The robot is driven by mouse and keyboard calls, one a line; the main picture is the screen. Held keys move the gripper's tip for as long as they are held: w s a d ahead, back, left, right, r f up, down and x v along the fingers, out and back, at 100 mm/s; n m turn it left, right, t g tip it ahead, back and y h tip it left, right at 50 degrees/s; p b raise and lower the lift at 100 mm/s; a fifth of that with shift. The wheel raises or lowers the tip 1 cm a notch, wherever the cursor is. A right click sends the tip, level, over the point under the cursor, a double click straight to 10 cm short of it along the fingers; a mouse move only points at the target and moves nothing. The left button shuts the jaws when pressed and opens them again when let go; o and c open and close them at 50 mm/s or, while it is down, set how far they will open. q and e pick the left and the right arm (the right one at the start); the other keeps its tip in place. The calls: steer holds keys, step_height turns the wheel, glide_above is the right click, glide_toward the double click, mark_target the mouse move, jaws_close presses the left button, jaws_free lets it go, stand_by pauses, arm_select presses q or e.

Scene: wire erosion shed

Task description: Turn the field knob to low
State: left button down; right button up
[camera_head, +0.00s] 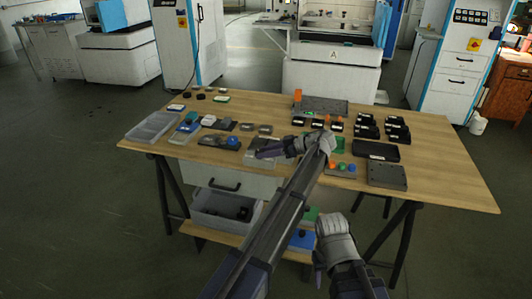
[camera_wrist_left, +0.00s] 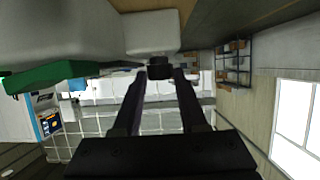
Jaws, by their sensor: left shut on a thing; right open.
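My left gripper (camera_head: 262,153) reaches over the middle of the table, its fingers pointing left in the head view. In the left wrist view its two fingers (camera_wrist_left: 160,76) are shut on a small dark knob (camera_wrist_left: 160,60). The knob stands against a pale grey block (camera_wrist_left: 152,32). In the head view the gripper hides the knob, and no mark or setting on it can be read. My right gripper (camera_head: 318,268) is low in front of the table, apart from everything on it. It is open and empty, though its fingers show only partly.
A grey bin (camera_head: 213,222) stands on the shelf below. The table's right end is clear.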

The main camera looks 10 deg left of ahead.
arm_select(q)
steer(key=shift+s+f, duration=0.1)
stand_by(0.4)
steer(key=c, duration=0.8)
jaws_free()
steer(key=shift+c, duration=0.2)
steer(key=o, duration=0.4)
steer(key=shift+d, duration=0.1)
steer(key=shift+d+r+p, duration=0.35)
steer(key=shift+d+r, duration=0.05)
steer(key=shift+d, duration=0.15)
steer(key=p+v, duration=0.2)
steer(key=v, duration=0.4)
steer(key=shift+d, duration=0.2)
